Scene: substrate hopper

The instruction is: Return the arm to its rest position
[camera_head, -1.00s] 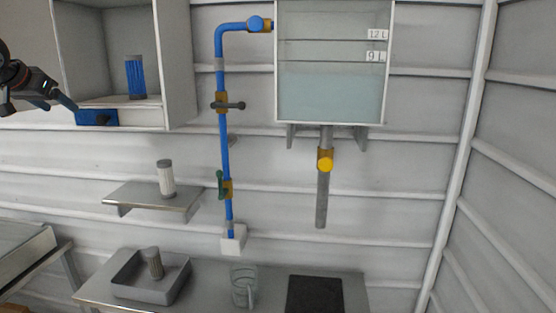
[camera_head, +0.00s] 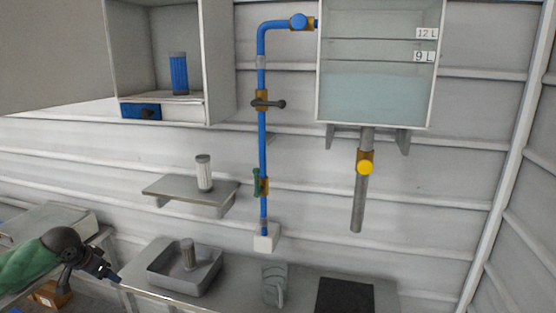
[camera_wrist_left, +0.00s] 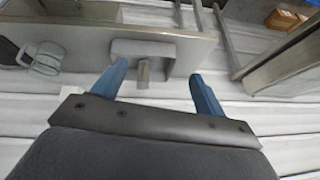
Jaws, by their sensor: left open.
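My left gripper (camera_head: 114,278) is at the lower left of the head view, in front of the bench's left end. My dark wrist and a green part of my arm show behind it. In the left wrist view the gripper (camera_wrist_left: 157,70) has its two blue fingers spread, with nothing held between them. The grey tray (camera_wrist_left: 180,48) and the cylinder (camera_wrist_left: 143,72) in it show beyond the fingertips, apart from them. My right gripper is not in view.
The tray (camera_head: 155,279) with a grey-topped cylinder (camera_head: 188,252), a clear jug (camera_head: 274,282) and a black pad (camera_head: 344,296) are on the bench. A white filter (camera_head: 204,172) stands on the wall shelf (camera_head: 180,190). A blue filter (camera_head: 179,73) stands in the cabinet (camera_head: 219,70).

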